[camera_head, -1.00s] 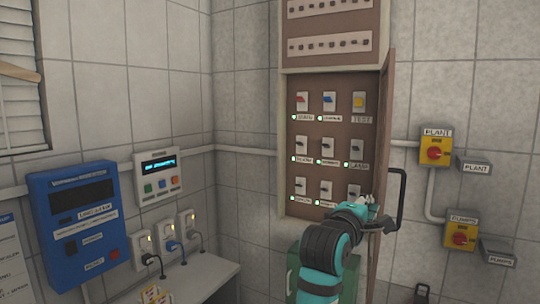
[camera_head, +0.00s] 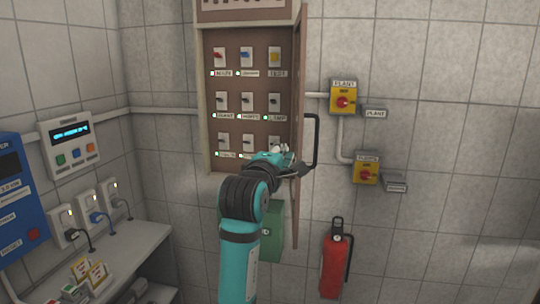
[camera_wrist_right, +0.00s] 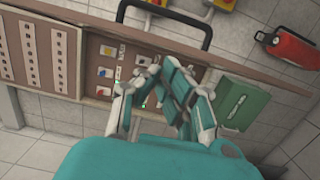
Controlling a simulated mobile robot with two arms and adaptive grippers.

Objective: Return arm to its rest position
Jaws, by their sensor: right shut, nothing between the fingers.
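My right arm rises from the lower middle of the head view, and its gripper (camera_head: 290,162) is in front of the lower right part of the open switch cabinet (camera_head: 200,120). In the right wrist view the gripper (camera_wrist_right: 163,72) shows its fingers drawn together with nothing between them. The cabinet door (camera_head: 298,205) stands open, edge towards me. Its black handle (camera_head: 316,140) is just right of the gripper; I cannot tell if they touch. The gripper and wrist hide part of the bottom switch row. My left gripper is not in view.
Yellow plant (camera_head: 343,97) and pumps (camera_head: 367,168) switches are on the wall to the right. A red fire extinguisher (camera_head: 334,265) hangs below them. A green box (camera_head: 272,232) is behind my arm. A shelf (camera_head: 125,245) with sockets above is at left.

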